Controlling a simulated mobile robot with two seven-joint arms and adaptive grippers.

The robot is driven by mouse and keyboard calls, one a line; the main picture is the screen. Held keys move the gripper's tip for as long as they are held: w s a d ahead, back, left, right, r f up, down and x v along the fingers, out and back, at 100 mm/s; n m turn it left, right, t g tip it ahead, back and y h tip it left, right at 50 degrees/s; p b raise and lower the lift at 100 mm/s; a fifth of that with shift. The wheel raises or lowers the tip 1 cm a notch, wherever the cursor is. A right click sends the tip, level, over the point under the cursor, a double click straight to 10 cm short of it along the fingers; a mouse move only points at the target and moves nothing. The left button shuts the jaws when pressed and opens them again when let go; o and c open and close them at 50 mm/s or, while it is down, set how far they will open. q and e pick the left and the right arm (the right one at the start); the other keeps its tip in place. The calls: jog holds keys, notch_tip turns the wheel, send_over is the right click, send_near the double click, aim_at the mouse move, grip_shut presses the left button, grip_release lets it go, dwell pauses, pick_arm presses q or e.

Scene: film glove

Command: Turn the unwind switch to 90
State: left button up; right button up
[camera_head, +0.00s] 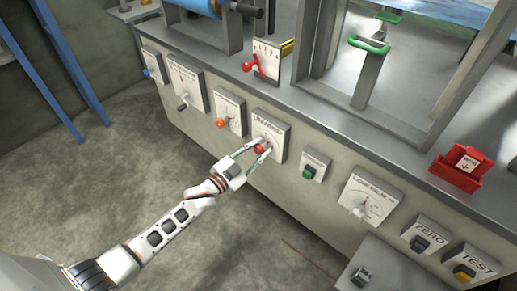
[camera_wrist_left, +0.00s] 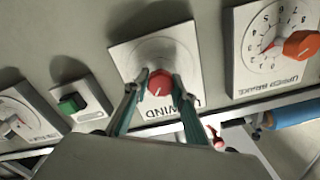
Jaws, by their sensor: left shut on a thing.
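The unwind switch is a red round knob (camera_head: 260,148) on a pale square plate (camera_head: 270,128) on the machine's front panel. In the left wrist view the red knob (camera_wrist_left: 160,82) sits mid-picture, with a small light mark on its face. Its plate (camera_wrist_left: 125,52) is labelled UNWIND, partly hidden by my fingers. My left gripper (camera_head: 254,152) reaches from the lower left, with one finger on each side of the knob, shut on it. In the left wrist view the two fingers (camera_wrist_left: 154,88) flank the knob. My right gripper is not in view.
A dial with an orange knob (camera_head: 220,122) is left of the switch, a green button (camera_head: 308,172) right of it. A red-handled lever (camera_head: 250,66) is on the bench above. A red box (camera_head: 458,170) sits at right. The floor in front is clear.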

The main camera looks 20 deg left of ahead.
pick_arm(q)
jog(key=shift+f+m, duration=0.1)
jog(key=shift+m, duration=0.8)
jog(key=m, duration=0.2)
jog(key=shift+s+f+m, duration=0.1)
jog(key=shift+m, duration=0.3)
jog(key=shift+m+b, duration=0.4)
jog(key=shift+m, duration=1.7)
jog(key=shift+m+b, duration=0.35)
jog(key=shift+m, duration=0.05)
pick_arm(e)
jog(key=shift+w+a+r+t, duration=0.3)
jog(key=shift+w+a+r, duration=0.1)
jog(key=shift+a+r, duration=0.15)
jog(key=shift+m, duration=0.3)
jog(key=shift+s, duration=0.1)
pick_arm(q)
jog(key=o, duration=1.1)
